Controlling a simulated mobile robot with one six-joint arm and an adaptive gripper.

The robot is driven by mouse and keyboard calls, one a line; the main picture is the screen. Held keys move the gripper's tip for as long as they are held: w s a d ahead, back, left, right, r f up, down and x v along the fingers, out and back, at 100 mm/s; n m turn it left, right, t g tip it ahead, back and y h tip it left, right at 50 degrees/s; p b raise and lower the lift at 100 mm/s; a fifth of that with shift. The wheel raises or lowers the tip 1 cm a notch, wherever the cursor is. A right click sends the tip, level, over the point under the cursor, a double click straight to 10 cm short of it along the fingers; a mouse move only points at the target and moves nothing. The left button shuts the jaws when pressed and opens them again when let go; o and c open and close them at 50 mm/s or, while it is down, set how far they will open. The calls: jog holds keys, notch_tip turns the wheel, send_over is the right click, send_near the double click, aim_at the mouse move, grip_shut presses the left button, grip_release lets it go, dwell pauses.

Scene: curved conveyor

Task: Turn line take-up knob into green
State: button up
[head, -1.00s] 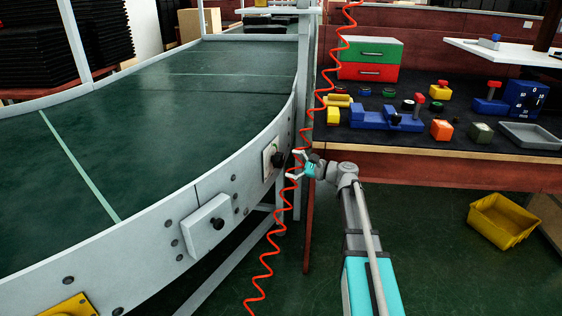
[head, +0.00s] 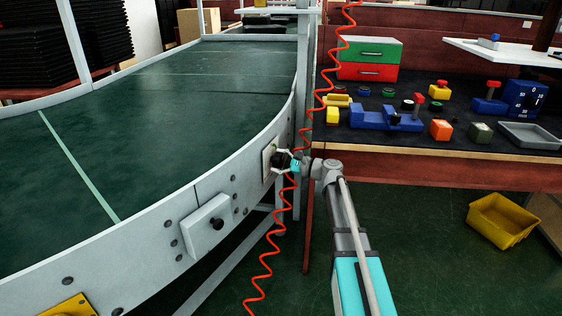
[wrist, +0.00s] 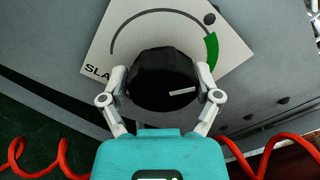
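The take-up knob (wrist: 160,80) is black and faceted, with a white pointer mark toward the right of the wrist picture. Its pale plate (wrist: 237,48) has a dark arc, the letters "SLA" at left and a green band (wrist: 211,52) at upper right. The mark's end appears below the green band. In the head view the knob (head: 281,160) sits on the conveyor's side. My gripper (wrist: 161,82) has one finger on each side of the knob, close against its edges. I cannot tell whether they press on it. The plate's lower part is hidden.
A red coiled hose (head: 270,262) hangs close beside my gripper. A workbench (head: 450,158) with coloured parts stands right, a yellow bin (head: 497,222) on the floor.

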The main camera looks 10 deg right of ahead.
jog(key=shift+a, duration=0.1)
jog(key=c, duration=0.5)
jog(key=shift+s+a+m, duration=0.1)
jog(key=shift+s+m, duration=0.05)
jog(key=shift+m, duration=0.85)
jog(key=o, duration=0.9)
jog(key=shift+f, duration=0.15)
jog(key=shift+o, duration=0.6)
jog(key=shift+d, duration=0.2)
jog(key=shift+s+d, duration=0.1)
jog(key=shift+d, duration=0.35)
jog(key=v, duration=1.1)
